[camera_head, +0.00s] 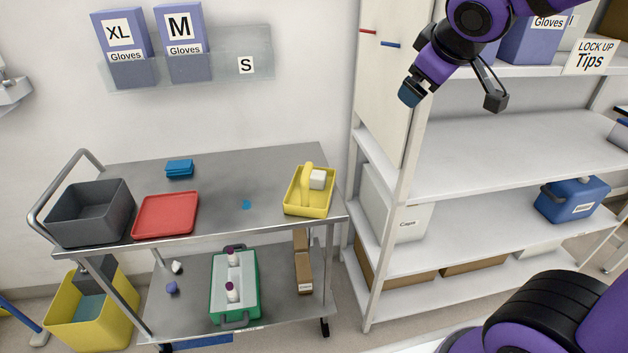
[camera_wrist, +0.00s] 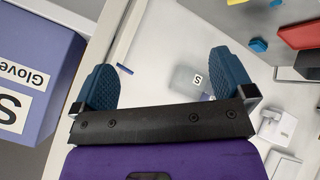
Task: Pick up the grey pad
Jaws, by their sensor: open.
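I cannot make out a grey pad for certain in either view. On the steel cart (camera_head: 236,224), a stack of flat blue pads (camera_head: 179,168) lies at the back, and a small pale block (camera_head: 317,179) sits in a yellow tray (camera_head: 297,209) beside a yellow curved piece. My gripper (camera_head: 453,97) is raised high in front of the shelf unit, well above and right of the cart. Its two blue-tipped fingers are spread wide and empty, as the wrist view (camera_wrist: 165,80) also shows. No pad is between them.
A grey bin (camera_head: 92,212) and a red tray (camera_head: 166,215) stand on the cart's left. A green caddy (camera_head: 235,290) is on its lower shelf. The white shelf unit (camera_head: 500,150) stands right, with glove boxes (camera_head: 530,40) and a blue case (camera_head: 572,200). The cart's middle is mostly clear.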

